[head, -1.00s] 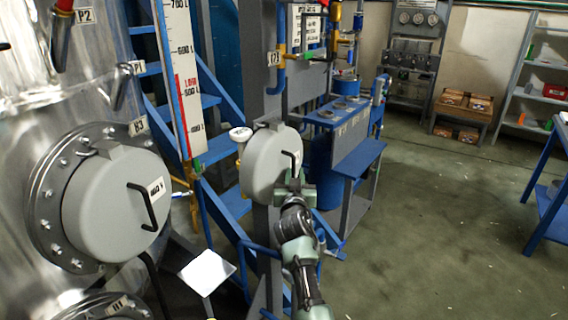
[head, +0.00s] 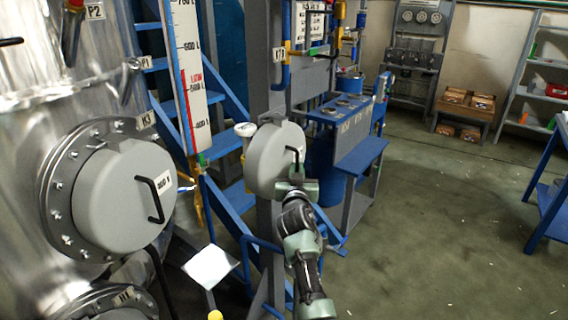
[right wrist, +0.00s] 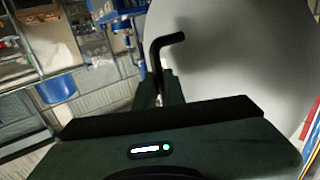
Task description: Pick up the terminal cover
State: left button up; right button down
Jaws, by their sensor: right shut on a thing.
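The terminal cover, a round grey disc (head: 272,158) with a black bar handle, is in the middle of the head view, beside a grey post. My right gripper (head: 297,180) is shut on its handle; the cover's grey face (right wrist: 230,60) and black handle (right wrist: 160,55) fill much of the right wrist view. The fingertips are partly hidden behind the gripper body there. A second, larger grey round cover (head: 118,200) with a black handle and a label sits on the steel vessel at the left. My left gripper is not in view.
A steel vessel (head: 40,130) with bolted flanges stands at the left. Blue stairs (head: 220,140) and a level scale (head: 187,70) are behind. A blue bench (head: 360,158) stands right of the cover. The floor (head: 430,230) at the right is open.

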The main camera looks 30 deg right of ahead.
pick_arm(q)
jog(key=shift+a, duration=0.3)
pick_arm(e)
jog(key=shift+f, duration=0.35)
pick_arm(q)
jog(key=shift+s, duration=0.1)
pick_arm(e)
jog(key=shift+r, duration=0.15)
